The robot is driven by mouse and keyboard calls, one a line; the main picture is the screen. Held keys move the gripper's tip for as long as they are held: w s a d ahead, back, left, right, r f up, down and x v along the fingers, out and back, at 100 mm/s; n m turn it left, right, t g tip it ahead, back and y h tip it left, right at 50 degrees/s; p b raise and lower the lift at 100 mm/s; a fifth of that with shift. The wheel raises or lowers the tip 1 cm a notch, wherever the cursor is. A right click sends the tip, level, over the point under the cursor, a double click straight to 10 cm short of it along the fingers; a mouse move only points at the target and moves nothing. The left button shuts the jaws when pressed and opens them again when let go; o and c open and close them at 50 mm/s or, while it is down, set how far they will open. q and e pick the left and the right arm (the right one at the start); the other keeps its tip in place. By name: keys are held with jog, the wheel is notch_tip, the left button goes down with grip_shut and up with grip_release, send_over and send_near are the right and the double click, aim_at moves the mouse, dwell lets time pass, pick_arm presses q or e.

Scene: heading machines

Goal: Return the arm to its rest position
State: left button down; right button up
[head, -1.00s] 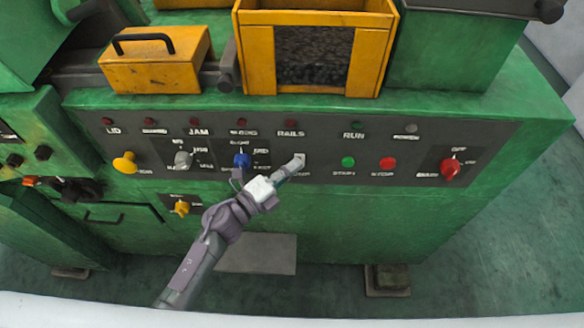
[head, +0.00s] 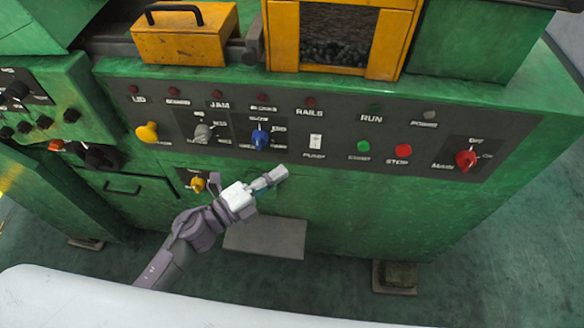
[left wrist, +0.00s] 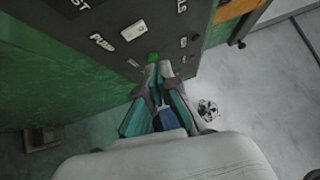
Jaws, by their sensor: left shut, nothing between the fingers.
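My left gripper (head: 276,177) is shut and empty. In the head view it is in front of the green machine's face, below the dark control panel (head: 290,112) and just under the white pump switch (head: 315,142). A small gap shows between fingertips and switch in that view. In the left wrist view the gripper (left wrist: 158,68) points toward the panel, its tips overlapping the green start button (left wrist: 153,57) in the picture. My left arm comes up from the lower left. My right gripper is not in view.
The panel carries a blue knob (head: 260,139), a red stop button (head: 403,150), a red main knob (head: 466,160) and a yellow knob (head: 147,131). A lower yellow knob (head: 198,184) is close to my left wrist. Green floor (head: 480,240) is free at the right.

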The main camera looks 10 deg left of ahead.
pick_arm(q)
jog(key=shift+s+a+r, duration=0.1)
jog(key=shift+s+a, duration=0.4)
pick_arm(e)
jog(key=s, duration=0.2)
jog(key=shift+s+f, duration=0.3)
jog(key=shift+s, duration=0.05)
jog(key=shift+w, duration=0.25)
